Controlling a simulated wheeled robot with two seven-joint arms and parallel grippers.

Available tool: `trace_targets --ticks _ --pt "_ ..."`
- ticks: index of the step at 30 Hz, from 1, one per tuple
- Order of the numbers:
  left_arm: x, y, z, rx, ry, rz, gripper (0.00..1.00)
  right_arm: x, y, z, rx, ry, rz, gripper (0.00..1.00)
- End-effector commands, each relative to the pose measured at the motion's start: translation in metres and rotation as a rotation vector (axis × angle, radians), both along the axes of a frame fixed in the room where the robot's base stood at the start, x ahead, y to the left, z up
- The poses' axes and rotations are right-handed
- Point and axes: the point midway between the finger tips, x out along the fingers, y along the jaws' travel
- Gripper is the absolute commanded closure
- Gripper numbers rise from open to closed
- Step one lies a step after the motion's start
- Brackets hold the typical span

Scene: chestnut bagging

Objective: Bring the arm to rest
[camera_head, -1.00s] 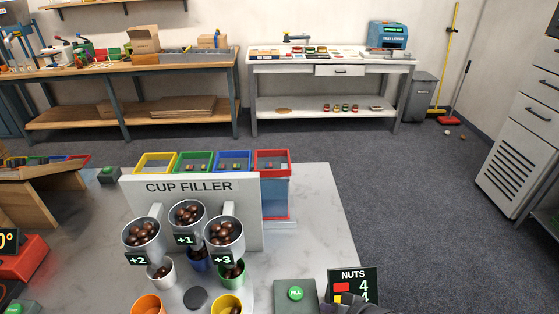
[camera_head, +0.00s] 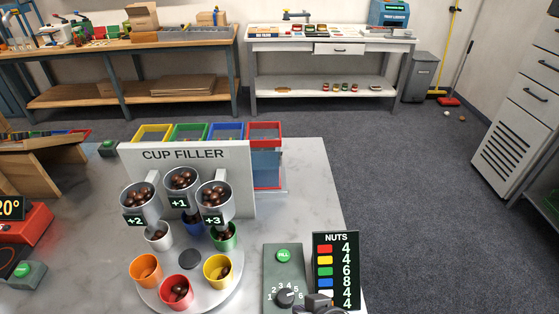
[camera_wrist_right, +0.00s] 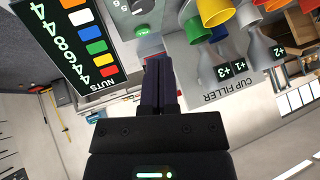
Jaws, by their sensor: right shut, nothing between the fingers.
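My right gripper (camera_head: 318,302) shows at the bottom edge of the head view, in front of the grey fill panel (camera_head: 271,268) and the foot of the NUTS sign (camera_head: 335,238). In the right wrist view its fingers (camera_wrist_right: 160,78) are shut together with nothing between them. The panel's green FILL button (camera_head: 283,256) and dial (camera_head: 286,296) are visible; the gripper appears close to the dial, but I cannot tell the gap. My left gripper is not in view.
The CUP FILLER (camera_head: 188,165) has several hoppers of chestnuts. Below stands a turntable (camera_head: 192,302) with coloured cups, including orange (camera_head: 146,268), red (camera_head: 176,292) and yellow (camera_head: 218,268). A red scale (camera_head: 28,226) stands left.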

Motion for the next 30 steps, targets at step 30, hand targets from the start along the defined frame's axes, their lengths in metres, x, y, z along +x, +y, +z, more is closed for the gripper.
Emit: trace_targets --ticks 30 --pt "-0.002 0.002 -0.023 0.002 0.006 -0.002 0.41 -0.132 -0.111 -0.2 -0.385 0.428 0.03 1.0"
